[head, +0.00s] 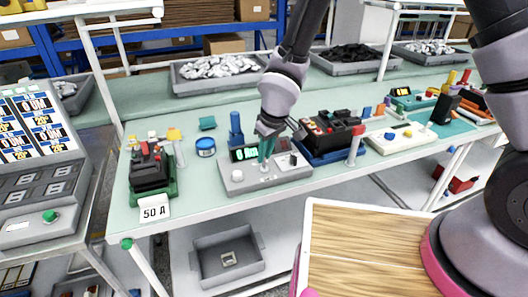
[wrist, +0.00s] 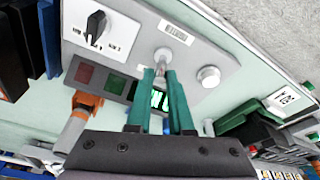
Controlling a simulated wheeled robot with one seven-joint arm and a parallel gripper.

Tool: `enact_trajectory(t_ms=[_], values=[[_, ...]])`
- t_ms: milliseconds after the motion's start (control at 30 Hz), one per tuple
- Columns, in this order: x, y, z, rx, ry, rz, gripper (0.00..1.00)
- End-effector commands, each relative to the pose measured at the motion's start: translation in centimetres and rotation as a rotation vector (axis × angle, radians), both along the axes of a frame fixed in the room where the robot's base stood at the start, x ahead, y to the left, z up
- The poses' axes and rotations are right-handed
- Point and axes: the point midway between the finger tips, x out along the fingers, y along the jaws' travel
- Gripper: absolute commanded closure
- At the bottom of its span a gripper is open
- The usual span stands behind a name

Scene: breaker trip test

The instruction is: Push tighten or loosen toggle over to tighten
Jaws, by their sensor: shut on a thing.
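The grey control box (head: 285,181) stands on the bench near its front edge, with a lit display (head: 243,154) reading in green. My gripper (head: 266,158) points down over the middle of the box. In the wrist view its two green fingers (wrist: 160,72) are closed around the toggle (wrist: 163,55), a metal stub rising from the box face. The fingers hide part of the toggle and of the display. I cannot read the toggle's tighten or loosen side. A white round knob (wrist: 208,76) and a black rotary switch (wrist: 95,27) on a white plate flank it.
A black breaker on a green base (head: 152,172) with a 50 A card (head: 154,208) stands left. A blue and black device (head: 331,137) stands close on the right. A blue tape roll (head: 205,147) lies behind. A wooden-topped surface (head: 365,250) is in front.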

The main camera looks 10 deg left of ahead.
Motion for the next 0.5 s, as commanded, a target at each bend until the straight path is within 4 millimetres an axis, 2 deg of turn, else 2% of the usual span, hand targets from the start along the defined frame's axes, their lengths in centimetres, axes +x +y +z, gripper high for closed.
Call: enact_trajectory(t_ms=[500], values=[[-1.4,-0.7,-0.1,0.124,-0.207,0.005,1.0]])
